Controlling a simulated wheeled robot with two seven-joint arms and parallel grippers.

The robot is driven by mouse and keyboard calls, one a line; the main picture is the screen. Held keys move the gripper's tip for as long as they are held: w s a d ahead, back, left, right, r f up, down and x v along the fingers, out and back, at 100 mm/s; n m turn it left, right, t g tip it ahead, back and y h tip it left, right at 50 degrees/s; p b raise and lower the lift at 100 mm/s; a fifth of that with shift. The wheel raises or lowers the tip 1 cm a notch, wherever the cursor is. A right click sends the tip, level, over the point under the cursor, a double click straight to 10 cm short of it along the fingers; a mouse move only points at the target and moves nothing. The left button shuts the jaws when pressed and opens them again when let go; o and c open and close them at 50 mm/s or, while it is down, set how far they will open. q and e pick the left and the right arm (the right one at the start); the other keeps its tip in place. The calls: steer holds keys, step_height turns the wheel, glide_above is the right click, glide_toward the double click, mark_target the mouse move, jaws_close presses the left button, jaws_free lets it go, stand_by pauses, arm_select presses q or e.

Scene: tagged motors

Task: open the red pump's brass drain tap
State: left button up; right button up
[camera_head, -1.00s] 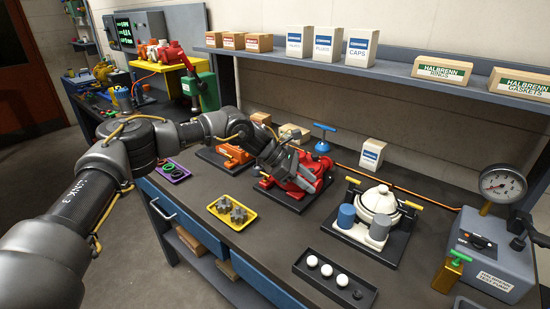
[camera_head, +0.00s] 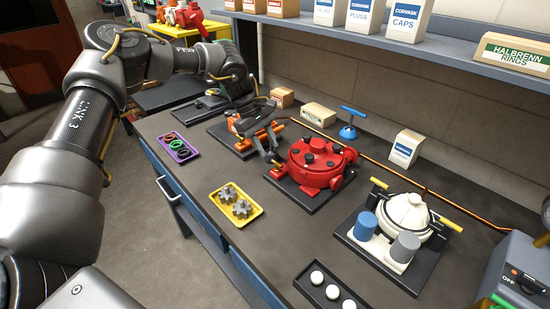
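The red pump (camera_head: 318,161) stands on a black base plate (camera_head: 299,192) in the middle of the bench, its top with dark knobs in clear view. I cannot make out its brass drain tap. My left gripper (camera_head: 269,143) is left of the red pump, over the orange unit (camera_head: 243,138) and partly covering it. It looks apart from the red pump. Its dark fingers are small and overlap the orange parts, so I cannot tell how far open they are. My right gripper is not in view.
A white pump (camera_head: 407,216) with brass handles stands to the right. A yellow tray of gears (camera_head: 257,214), a purple tray of rings (camera_head: 192,154) and a black tray of white balls (camera_head: 302,289) lie in front. A blue-handled stand (camera_head: 348,131) and small boxes (camera_head: 406,150) stand behind.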

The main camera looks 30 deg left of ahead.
mark_target(276, 163)
arm_select(q)
steer(key=p+x, duration=0.1)
steer(key=x, duration=0.5)
steer(key=shift+s, duration=0.1)
jaws_close()
